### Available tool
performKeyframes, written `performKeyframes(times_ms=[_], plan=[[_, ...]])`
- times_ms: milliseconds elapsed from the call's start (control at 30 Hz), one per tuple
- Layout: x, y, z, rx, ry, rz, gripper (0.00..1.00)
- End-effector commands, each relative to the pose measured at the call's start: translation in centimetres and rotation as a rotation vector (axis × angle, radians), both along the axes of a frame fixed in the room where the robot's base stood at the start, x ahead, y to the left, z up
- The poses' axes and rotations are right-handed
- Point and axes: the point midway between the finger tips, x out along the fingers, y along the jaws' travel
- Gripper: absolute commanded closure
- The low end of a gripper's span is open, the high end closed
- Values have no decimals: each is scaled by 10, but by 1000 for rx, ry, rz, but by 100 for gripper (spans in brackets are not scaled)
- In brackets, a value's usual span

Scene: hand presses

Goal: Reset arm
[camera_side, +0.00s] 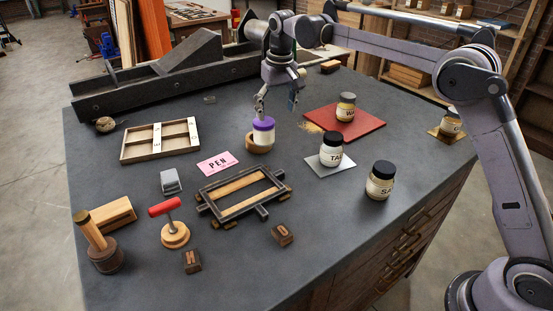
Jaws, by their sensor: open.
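My gripper (276,103) hangs open over the far middle of the table, fingers pointing down. Just below it stands a white jar with a purple lid (263,132), sitting in or on a round wooden ring (260,145). The fingertips are close to the lid, one on each side or slightly behind; I cannot tell whether they touch it. My arm reaches in from the right side of the picture.
Labelled jars stand on a red mat (345,124), a grey plate (318,170), the bare top (380,180) and a gold plate (450,122). The front right is clear.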

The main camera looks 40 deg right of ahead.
Motion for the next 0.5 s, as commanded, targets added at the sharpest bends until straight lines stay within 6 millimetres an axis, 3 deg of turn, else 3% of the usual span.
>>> performKeyframes(times_ms=[500], plan=[[-32,-71,46,-1,0,-4,22]])
